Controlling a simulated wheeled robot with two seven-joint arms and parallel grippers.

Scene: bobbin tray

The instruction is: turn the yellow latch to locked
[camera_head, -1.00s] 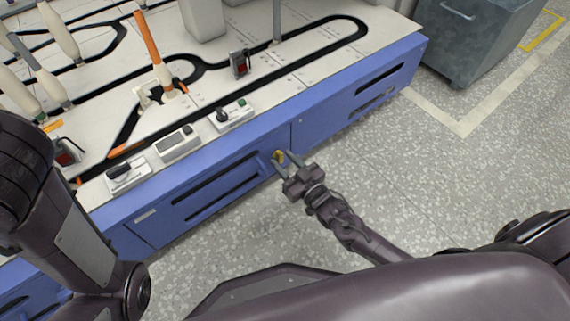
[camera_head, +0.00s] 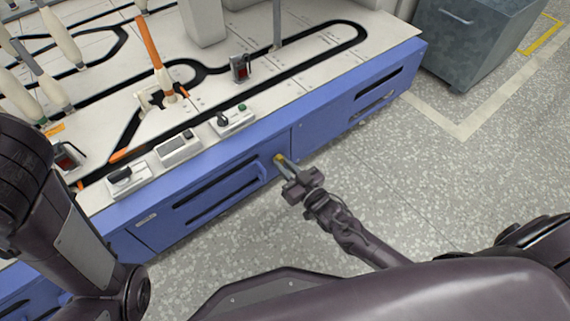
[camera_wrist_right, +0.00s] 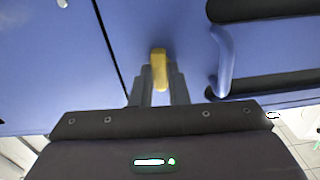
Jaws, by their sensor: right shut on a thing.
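The yellow latch (camera_head: 279,159) sits on the blue front panel of the machine, beside a panel seam. In the right wrist view the latch (camera_wrist_right: 159,68) stands out from the panel, with its long side roughly upright in the picture. My right gripper (camera_head: 286,169) is at the panel, and its two fingers (camera_wrist_right: 159,92) are closed on either side of the latch. The fingers hide part of the latch's near end. My left arm (camera_head: 75,225) comes in from the left, but its gripper is outside the view.
A blue handle (camera_wrist_right: 224,62) stands out from the panel just right of the latch in the wrist view, close to my fingers. Black slots lie beyond it. The white machine top (camera_head: 300,62) carries control boxes and bobbins. A grey bin (camera_head: 475,45) stands at the back right. The floor around my right arm is clear.

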